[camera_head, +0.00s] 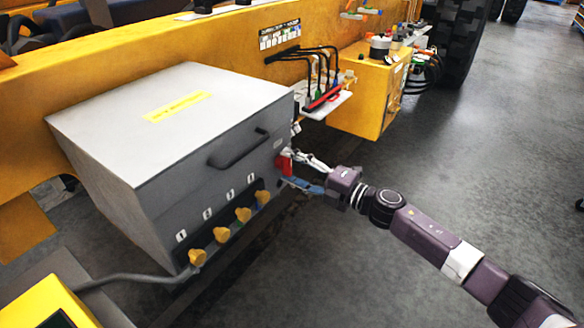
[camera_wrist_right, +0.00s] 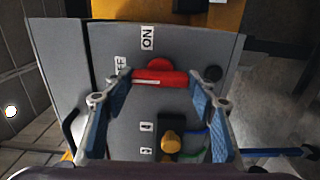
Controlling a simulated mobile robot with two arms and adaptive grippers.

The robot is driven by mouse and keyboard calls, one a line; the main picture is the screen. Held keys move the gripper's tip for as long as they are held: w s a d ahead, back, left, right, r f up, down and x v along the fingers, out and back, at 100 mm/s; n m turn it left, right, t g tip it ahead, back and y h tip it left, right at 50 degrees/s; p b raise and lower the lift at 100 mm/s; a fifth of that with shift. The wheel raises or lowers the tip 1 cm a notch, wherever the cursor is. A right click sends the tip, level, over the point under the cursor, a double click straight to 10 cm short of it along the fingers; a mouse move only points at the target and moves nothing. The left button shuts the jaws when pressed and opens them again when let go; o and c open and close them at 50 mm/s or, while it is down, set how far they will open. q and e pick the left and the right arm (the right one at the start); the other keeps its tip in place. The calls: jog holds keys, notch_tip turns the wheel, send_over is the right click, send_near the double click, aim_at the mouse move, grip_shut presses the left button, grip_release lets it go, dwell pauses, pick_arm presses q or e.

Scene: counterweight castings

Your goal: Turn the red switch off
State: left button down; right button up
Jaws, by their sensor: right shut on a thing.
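The red switch (camera_wrist_right: 160,76) is on the side face of the grey box (camera_head: 170,110), near its far edge. It also shows small in the head view (camera_head: 284,163), partly covered by my gripper. My right gripper (camera_wrist_right: 160,82) is shut on the red switch, one blue-padded finger at each end of its handle. In the wrist view the handle lies crosswise. An "ON" label (camera_wrist_right: 147,38) is above it, and an "OFF" label (camera_wrist_right: 120,65), partly hidden by a finger, is at its left end. My left gripper is not in view.
Below the switch in the wrist view is a yellow knob (camera_wrist_right: 170,142); several such knobs (camera_head: 243,214) line the box's lower side. A black handle (camera_head: 238,148) sticks out from the box. Black cables (camera_head: 320,62) hang beyond it. The floor (camera_head: 470,150) at right is clear.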

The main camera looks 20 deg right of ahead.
jog(key=o, duration=1.2)
jog(key=shift+c, duration=0.2)
jog(key=shift+s, duration=0.15)
jog(key=v, duration=1.1)
jog(key=shift+s+d, duration=0.3)
